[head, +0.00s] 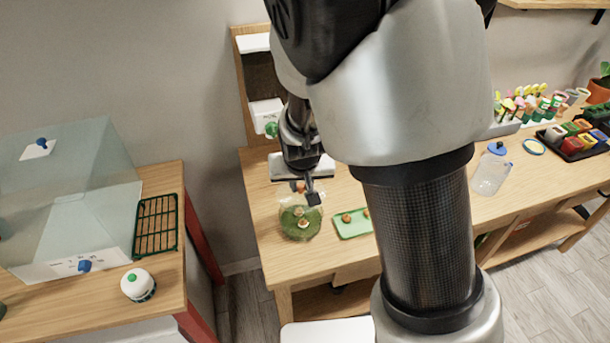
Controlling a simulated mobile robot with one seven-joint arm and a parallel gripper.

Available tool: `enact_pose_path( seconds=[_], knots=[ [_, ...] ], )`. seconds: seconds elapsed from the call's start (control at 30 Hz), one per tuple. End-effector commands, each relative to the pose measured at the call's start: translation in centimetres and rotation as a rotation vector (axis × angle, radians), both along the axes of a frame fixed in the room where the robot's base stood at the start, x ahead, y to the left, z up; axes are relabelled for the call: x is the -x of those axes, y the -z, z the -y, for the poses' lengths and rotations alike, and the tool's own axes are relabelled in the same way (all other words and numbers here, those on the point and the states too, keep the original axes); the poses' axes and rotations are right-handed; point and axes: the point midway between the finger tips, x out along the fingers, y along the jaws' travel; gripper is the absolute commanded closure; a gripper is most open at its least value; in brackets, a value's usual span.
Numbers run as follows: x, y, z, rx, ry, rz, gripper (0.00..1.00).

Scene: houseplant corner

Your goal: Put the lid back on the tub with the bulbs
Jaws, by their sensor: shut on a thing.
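A clear tub (287,232) with green at its bottom and brown bulbs (303,224) inside stands on the wooden bench. My gripper (304,190) points down right over the tub. It is shut on a small orange-brown thing (300,187), mostly hidden by the fingers. I cannot tell whether this is a lid's knob or a bulb. No lid rim shows clearly, and I cannot tell whether anything touches the tub's mouth.
A green tray (352,231) with brown bulbs lies right of the tub, partly behind my arm. A clear case (75,190) is on the left table.

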Motion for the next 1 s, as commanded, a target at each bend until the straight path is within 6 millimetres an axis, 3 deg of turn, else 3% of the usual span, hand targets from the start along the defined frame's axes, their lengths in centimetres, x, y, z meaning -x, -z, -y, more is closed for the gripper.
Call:
enact_pose_path(
  seconds=[0.7, 1.0],
  knots=[
    [0.0, 5.9, 0.0, 0.000, 0.001, 0.000, 1.00],
    [0.0, 6.3, 0.0, 0.000, 0.000, 0.000, 1.00]
  ],
)
